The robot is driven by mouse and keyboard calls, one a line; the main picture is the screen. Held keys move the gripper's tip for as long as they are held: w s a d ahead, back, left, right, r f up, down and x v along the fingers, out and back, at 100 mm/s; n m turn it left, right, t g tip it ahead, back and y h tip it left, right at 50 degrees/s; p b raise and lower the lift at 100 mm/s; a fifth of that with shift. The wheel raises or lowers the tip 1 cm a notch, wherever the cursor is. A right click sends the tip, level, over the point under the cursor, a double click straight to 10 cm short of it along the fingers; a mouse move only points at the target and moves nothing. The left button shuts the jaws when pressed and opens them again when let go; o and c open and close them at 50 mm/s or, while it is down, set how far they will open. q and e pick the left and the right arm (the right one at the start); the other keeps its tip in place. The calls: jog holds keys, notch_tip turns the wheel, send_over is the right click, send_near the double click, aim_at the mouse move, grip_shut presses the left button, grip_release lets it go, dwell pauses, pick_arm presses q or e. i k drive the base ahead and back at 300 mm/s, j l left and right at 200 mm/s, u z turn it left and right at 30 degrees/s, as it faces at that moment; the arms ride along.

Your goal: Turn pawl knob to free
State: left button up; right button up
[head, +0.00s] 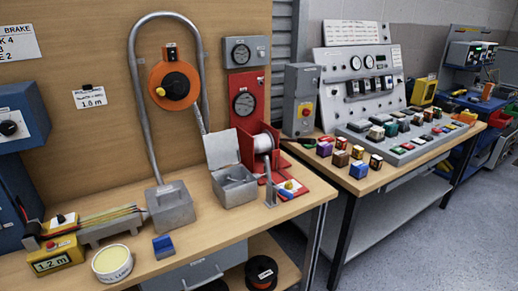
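No label that I can read marks a pawl knob, so I cannot tell for sure which part it is. A small yellow knob (289,185) sits low at the front of the red winch-like stand (304,194), which carries a white spool (263,143). Another small yellow knob (160,91) is on the orange wheel (158,71) with a black hub on the wooden back panel. Whether either knob is set to free cannot be read at this size. Neither of my grippers is in view.
A grey bent pipe (135,100) rises from a grey block (171,207) on the wooden bench. An open grey box (235,190) stands left of the red stand. A round tin (112,263) and blue block (163,246) lie in front. A second bench (375,180) stands right.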

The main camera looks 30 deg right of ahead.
aim_at(289, 186)
jog(key=i+l+z, duration=0.1)
jog(key=l, duration=0.3)
jog(key=i+l, duration=0.1)
jog(key=l, duration=0.3)
jog(key=l+z, duration=0.15)
jog(key=l, duration=0.25)
jog(key=i, duration=0.05)
